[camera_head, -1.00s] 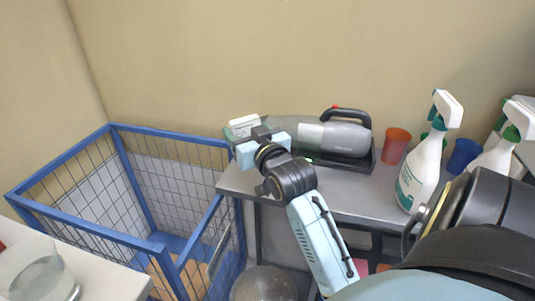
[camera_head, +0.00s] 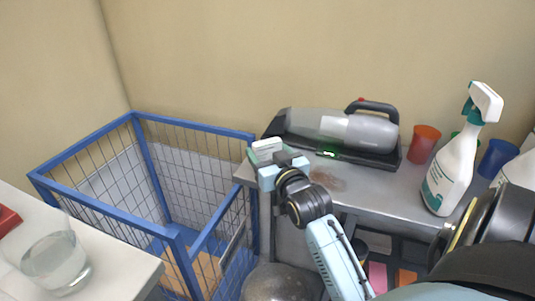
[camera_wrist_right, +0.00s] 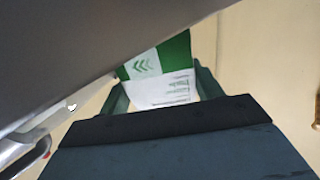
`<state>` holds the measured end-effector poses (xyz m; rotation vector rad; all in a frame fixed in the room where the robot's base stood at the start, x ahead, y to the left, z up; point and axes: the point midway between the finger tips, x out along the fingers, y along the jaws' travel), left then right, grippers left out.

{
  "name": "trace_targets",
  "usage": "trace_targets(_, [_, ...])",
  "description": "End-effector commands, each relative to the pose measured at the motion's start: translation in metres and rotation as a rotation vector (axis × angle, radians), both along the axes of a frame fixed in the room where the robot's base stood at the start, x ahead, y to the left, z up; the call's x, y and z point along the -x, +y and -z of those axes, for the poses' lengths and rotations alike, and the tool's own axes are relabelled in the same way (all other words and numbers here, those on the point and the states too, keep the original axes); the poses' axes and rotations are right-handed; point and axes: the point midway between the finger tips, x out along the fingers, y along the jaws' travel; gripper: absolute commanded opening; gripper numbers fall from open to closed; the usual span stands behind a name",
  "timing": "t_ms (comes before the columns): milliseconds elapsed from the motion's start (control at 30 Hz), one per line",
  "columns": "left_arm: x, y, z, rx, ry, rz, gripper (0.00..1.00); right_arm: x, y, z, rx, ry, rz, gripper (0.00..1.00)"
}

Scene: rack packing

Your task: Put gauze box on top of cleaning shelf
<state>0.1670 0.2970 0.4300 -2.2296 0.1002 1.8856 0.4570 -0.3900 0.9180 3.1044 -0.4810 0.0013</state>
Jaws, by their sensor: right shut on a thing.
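The gauze box (camera_head: 268,148) is white and green. My right gripper (camera_head: 281,170) is shut on it at the left end of the grey shelf (camera_head: 385,193). In the right wrist view the box (camera_wrist_right: 162,76) shows between the two fingers, partly covered by a grey surface at upper left. I cannot tell whether the box touches the shelf top. My left gripper is not in view.
A handheld vacuum (camera_head: 350,130) on a black base stands behind the gripper. A red cup (camera_head: 424,144), a blue cup (camera_head: 497,157) and a spray bottle (camera_head: 449,170) stand to the right. A blue wire cage (camera_head: 150,190) is left of the shelf. A glass (camera_head: 55,262) stands on a white table.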

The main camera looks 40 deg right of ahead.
Motion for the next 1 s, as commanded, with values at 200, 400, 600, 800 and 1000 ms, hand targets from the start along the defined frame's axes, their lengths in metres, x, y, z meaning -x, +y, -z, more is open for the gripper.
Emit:
trace_targets(200, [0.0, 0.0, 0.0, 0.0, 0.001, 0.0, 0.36, 0.0, 0.0, 0.0, 0.0, 0.0, 0.0, 0.43])
trace_targets(400, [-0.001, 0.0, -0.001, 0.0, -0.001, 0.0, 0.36, 0.0, 0.0, 0.002, 0.0, 0.001, 0.0, 0.79])
trace_targets(600, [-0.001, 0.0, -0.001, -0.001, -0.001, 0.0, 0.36, 0.0, 0.0, 0.002, 0.0, 0.0, 0.0, 0.86])
trace_targets(800, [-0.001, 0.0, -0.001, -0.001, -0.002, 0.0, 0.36, 0.0, 0.0, -0.002, 0.0, -0.001, 0.0, 0.86])
trace_targets(1000, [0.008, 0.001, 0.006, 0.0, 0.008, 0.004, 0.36, 0.024, 0.007, 0.0, -0.001, 0.003, 0.0, 0.86])
